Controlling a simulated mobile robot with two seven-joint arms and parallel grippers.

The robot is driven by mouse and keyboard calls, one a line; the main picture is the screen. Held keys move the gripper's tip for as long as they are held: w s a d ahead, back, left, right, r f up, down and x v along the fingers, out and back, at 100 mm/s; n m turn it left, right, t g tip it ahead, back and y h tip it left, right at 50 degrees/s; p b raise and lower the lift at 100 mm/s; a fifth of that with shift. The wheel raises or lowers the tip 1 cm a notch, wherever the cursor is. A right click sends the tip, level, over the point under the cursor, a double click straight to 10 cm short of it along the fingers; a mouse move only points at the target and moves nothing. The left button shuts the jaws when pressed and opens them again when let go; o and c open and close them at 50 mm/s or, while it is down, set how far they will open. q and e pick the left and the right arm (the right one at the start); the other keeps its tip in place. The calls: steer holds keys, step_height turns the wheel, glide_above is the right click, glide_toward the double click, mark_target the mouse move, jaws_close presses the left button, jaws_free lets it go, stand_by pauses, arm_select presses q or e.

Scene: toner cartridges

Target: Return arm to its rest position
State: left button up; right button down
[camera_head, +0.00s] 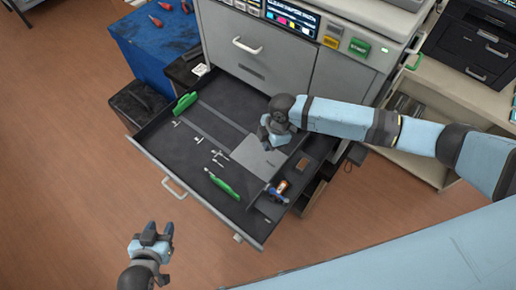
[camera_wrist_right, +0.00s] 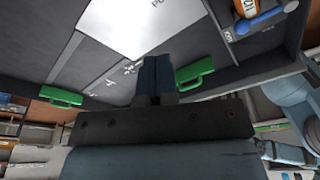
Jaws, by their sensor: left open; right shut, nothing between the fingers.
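My right arm (camera_head: 345,118) reaches in from the right over the open drawer (camera_head: 170,165) of a large grey printer. My right gripper (camera_head: 266,138) is above the drawer's right part, near a light grey flat panel (camera_head: 259,157). In the right wrist view its fingers (camera_wrist_right: 155,72) are together with nothing between them. My left gripper (camera_head: 156,232) is open and empty over the floor, in front of the drawer and to its left.
The drawer holds green handles (camera_head: 186,103) (camera_head: 222,186). A side compartment holds an orange-and-white bottle and a blue item (camera_head: 279,191). A blue cabinet (camera_head: 150,48) stands at left. A shelf with a black printer (camera_head: 478,42) is at right. Floor is free at left.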

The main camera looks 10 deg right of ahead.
steer(key=shift+r, duration=0.25)
stand_by(0.3)
steer(key=s+a+f+m+t+y, duration=0.1)
steer(key=s+a+m+t+y, duration=0.4)
steer(key=s+a+m, duration=0.3)
steer(key=s+d+m+t+h, duration=0.2)
steer(key=s+d+m+t, duration=0.1)
steer(key=d, duration=0.4)
steer(key=s+d+m+t+h, duration=0.2)
steer(key=s+d+m+t, duration=0.1)
steer(key=s+d+m, duration=0.2)
steer(key=shift+s+d+f+m, duration=0.3)
steer(key=shift+s+d+f, duration=0.15)
steer(key=shift+s+d, duration=0.4)
